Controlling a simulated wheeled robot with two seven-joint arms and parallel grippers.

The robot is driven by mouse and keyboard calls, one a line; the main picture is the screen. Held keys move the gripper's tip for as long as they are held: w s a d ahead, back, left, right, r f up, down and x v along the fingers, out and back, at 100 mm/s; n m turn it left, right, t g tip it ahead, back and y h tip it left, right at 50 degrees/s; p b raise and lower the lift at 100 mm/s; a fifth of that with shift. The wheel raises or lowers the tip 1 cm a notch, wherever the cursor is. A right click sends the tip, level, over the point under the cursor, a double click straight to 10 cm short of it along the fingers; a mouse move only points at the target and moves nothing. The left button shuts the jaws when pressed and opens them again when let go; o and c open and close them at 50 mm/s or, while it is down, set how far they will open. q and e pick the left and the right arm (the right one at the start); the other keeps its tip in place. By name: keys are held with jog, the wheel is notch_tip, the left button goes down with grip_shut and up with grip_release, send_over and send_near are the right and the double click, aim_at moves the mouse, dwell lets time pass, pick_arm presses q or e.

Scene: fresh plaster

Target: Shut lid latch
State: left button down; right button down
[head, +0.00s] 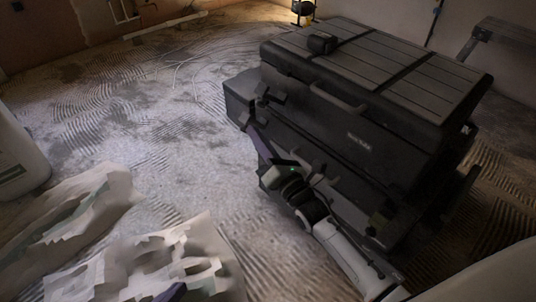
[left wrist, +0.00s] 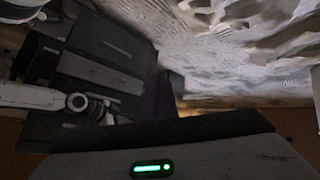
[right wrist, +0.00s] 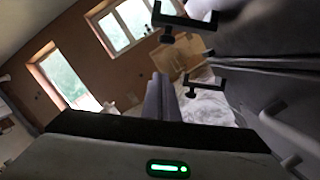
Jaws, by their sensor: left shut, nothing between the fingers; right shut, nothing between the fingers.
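A large black tool chest (head: 345,128) stands at the right in the head view, its ribbed lid (head: 375,58) down. A black bracket-shaped piece, possibly the latch, juts from its left front (head: 268,95). Two such pieces show in the right wrist view, an upper one (right wrist: 180,20) and a lower one (right wrist: 206,84). My right gripper (head: 252,130) is shut and empty in front of the chest, just below that piece; its fingers also show in the right wrist view (right wrist: 162,98). I cannot tell whether it touches. My left gripper (head: 175,292) is shut at the bottom edge, far from the chest.
Crumpled pale bags (head: 75,215) lie on the ridged floor at the lower left, with another (head: 150,265) nearer me. A pale rounded container (head: 18,155) stands at the left edge. The floor (head: 165,100) left of the chest is mostly clear.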

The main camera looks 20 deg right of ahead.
aim_at(270, 99)
pick_arm(q)
jog(key=shift+d+r, duration=0.3)
jog(key=shift+r, duration=0.2)
pick_arm(e)
jog(key=r, duration=0.1)
jog(key=w+d+r, duration=0.2)
jog(key=shift+d+r, duration=0.1)
jog(key=shift+r, duration=0.05)
pick_arm(q)
jog(key=shift+r, duration=0.15)
pick_arm(e)
jog(key=shift+s, duration=0.1)
